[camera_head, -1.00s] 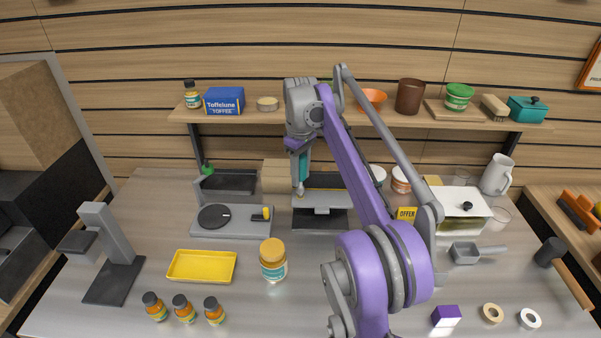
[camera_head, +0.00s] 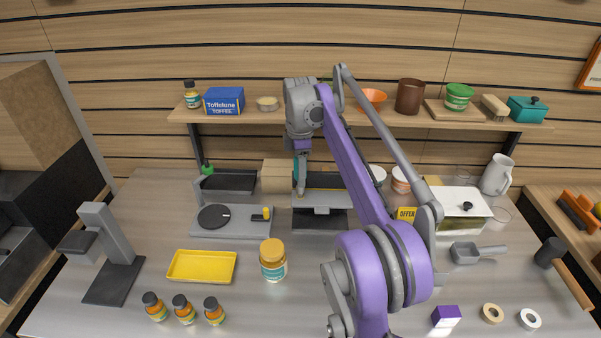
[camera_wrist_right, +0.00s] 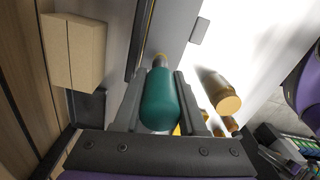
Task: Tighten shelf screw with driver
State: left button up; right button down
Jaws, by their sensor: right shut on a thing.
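My right gripper (camera_head: 300,182) hangs in front of the wall, below the long shelf (camera_head: 290,116) and above a grey raised stand (camera_head: 322,200). It is shut on the driver, whose rounded teal handle (camera_wrist_right: 160,100) lies between the fingers in the right wrist view. A metal collar shows at the handle's far end; I cannot make out the driver's tip. A sliver of the teal handle (camera_head: 295,168) shows in the head view. I cannot make out the shelf screw in either view. My left gripper is out of view.
A cardboard box (camera_head: 277,176) and a dark tray (camera_head: 229,182) stand left of the gripper. A jar with a yellow lid (camera_head: 273,262), a yellow tray (camera_head: 202,266) and several small bottles (camera_head: 184,310) are in front. Bare counter lies around the jar.

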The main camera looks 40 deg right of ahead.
dwell(0.3)
jog(key=n, duration=0.6)
jog(key=shift+n, duration=0.6)
jog(key=n, duration=0.4)
jog(key=shift+n, duration=0.3)
jog(key=shift+n, duration=1.1)
jog(key=shift+f, duration=0.9)
